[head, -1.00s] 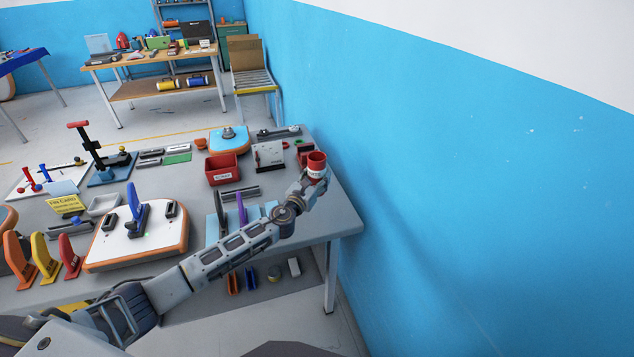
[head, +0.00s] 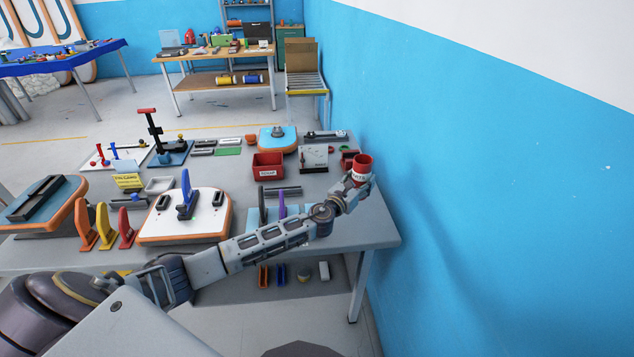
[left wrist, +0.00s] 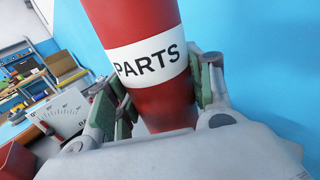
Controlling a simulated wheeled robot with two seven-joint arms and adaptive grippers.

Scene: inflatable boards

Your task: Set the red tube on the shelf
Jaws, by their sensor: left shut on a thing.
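The red tube (head: 362,163) has a white band; in the left wrist view the band of the tube (left wrist: 146,58) reads "PARTS". My left gripper (head: 354,178) is shut on it and holds it upright above the right end of the grey table, near the blue wall. In the left wrist view the fingers of my left gripper (left wrist: 160,95) press on both sides of the tube, and its lower end is hidden by the gripper. A low shelf (head: 235,293) with small items shows under the grey table, and a grey shelf rack (head: 232,12) stands at the far back. My right gripper is out of view.
The grey table (head: 350,232) holds a red bin (head: 268,165), a white board with a blue fin (head: 222,215), coloured fins (head: 104,226) and a black press (head: 165,150). The blue wall (head: 480,200) closes the right side. A wooden workbench (head: 200,54) stands behind, across open floor.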

